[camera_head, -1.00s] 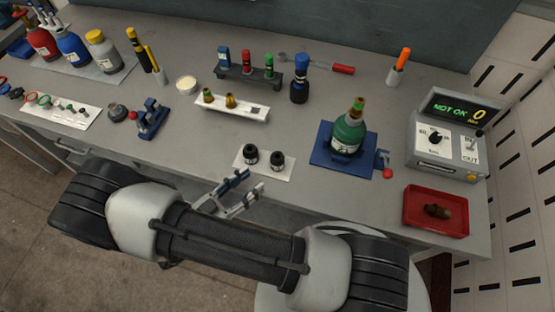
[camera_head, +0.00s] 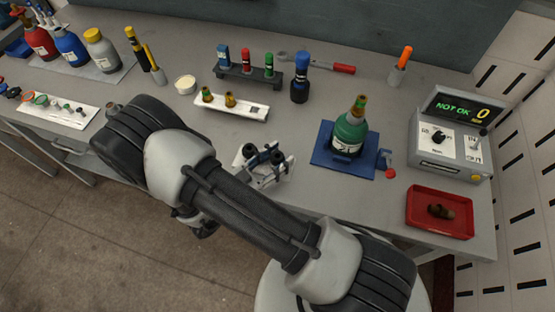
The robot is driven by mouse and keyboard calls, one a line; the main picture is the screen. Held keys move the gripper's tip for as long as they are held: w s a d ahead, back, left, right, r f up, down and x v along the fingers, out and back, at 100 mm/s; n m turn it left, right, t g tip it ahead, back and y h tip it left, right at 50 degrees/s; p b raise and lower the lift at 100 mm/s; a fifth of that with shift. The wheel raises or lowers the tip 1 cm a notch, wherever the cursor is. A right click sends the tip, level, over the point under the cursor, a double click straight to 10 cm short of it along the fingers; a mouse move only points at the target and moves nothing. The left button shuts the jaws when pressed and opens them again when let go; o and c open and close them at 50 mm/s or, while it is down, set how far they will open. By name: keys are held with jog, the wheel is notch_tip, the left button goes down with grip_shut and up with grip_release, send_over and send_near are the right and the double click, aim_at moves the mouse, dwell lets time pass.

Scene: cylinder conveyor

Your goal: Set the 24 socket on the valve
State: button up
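Two black sockets stand on a small white mat at the front middle of the bench; the left socket (camera_head: 248,149) and the right socket (camera_head: 279,158) are partly covered by my gripper. I cannot read which one is the 24. My gripper (camera_head: 265,157) is low over the mat, between and in front of the sockets. Its fingers look apart, and nothing visible is held, though the fingertips are hard to make out. The valve (camera_head: 359,106) is the brass-coloured top of the green cylinder (camera_head: 350,133), which stands upright on a blue base (camera_head: 327,157).
A grey meter (camera_head: 449,145) reads "NOT OK 0". A red tray (camera_head: 438,228) with a brown part lies at the front right. A white holder (camera_head: 249,110), a dark rack (camera_head: 249,78) and a red-handled wrench (camera_head: 318,64) lie behind. Bare bench separates mat and base.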

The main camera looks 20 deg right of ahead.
jog(key=c, duration=0.9)
jog(key=shift+r, duration=0.1)
